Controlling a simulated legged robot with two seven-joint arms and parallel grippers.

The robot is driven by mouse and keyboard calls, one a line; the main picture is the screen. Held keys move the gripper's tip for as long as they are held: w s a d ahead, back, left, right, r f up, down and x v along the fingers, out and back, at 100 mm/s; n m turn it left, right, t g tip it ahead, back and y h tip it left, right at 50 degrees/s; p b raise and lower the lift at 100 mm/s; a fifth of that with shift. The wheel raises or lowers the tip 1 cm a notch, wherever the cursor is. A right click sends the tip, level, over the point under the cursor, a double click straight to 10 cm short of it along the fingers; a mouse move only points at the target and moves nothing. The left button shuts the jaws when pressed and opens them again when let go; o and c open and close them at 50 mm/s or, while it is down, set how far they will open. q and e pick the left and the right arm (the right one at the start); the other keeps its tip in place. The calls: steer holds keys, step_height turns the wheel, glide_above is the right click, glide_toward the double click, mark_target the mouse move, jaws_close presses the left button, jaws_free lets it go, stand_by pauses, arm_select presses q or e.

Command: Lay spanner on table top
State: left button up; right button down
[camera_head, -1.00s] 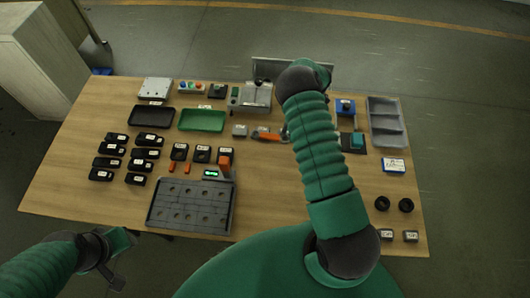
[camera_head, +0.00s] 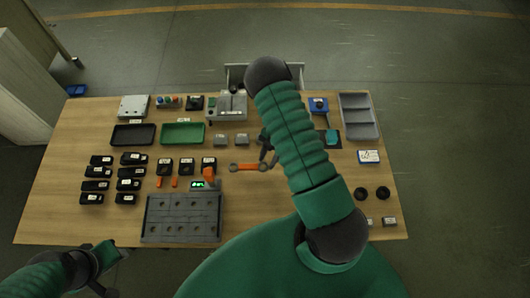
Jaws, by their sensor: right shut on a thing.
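The spanner (camera_head: 247,167) has an orange handle and grey ends and lies crosswise near the middle of the table top (camera_head: 270,212). My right gripper (camera_head: 265,161) is shut on the spanner near its right end and is partly hidden behind my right arm. I cannot tell whether the spanner touches the wood or is held just above it. My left gripper (camera_head: 112,268) is at the lower left, by the table's front edge and away from the spanner. Its fingers are too unclear to tell open from shut.
A grey tray with holes (camera_head: 181,218) and a green-lit display (camera_head: 203,184) are left of the spanner. Several black devices (camera_head: 131,171) stand farther left. Black (camera_head: 133,134) and green (camera_head: 183,133) trays lie behind. Bare wood is in front of the spanner.

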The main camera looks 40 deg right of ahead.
mark_target(265, 160)
steer(key=w+d, duration=0.1)
steer(key=d, duration=0.1)
steer(key=w+d, duration=0.1)
steer(key=shift+w+d+f, duration=0.1)
steer(key=shift+w+f, duration=0.15)
steer(key=shift+w, duration=0.1)
steer(key=shift+w+d+f+p, duration=0.15)
steer(key=shift+f+p, duration=0.15)
steer(key=shift+p+x, duration=0.35)
steer(key=shift+x, duration=0.85)
steer(key=shift+w+a+f, duration=0.1)
steer(key=shift+a+f, duration=0.1)
steer(key=shift+d+f, duration=0.1)
steer(key=shift+f, duration=0.1)
steer(key=c, duration=1.2)
jaws_free()
steer(key=shift+d, duration=0.1)
steer(key=shift+o, duration=1.4)
steer(key=shift+d, duration=0.2)
steer(key=shift+a, duration=0.15)
